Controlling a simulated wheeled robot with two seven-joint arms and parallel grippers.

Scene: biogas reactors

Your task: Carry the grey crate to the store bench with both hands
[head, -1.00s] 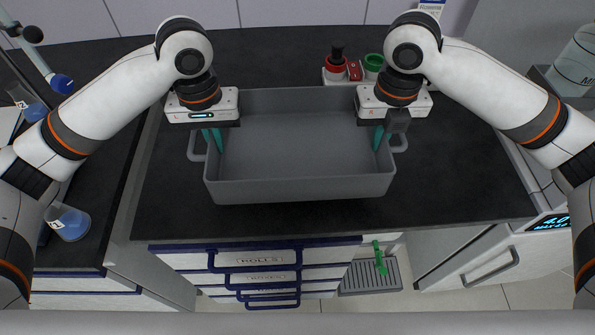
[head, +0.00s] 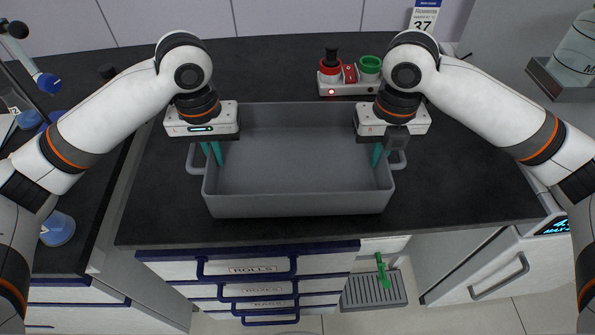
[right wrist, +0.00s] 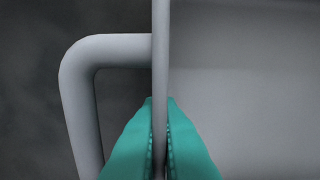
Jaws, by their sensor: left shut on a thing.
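The grey crate (head: 298,204) is an open, empty-looking tub with a loop handle on each short side, above the dark bench top (head: 160,215). I cannot tell whether it rests on the bench or hangs just above it. My left gripper (head: 212,158) has its teal fingers either side of the crate's left wall and is shut on it. My right gripper (head: 380,158) is at the right wall. In the right wrist view its teal fingers (right wrist: 160,145) pinch the crate's thin wall (right wrist: 161,60), beside the handle (right wrist: 82,100).
A white holder (head: 345,90) with red and green items stands behind the crate. Drawers with blue handles (head: 250,268) are under the bench front. A side counter with a blue-liquid beaker (head: 57,229) is at left. A white appliance (head: 490,270) stands at right. A green object (head: 383,270) shows over a floor grate.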

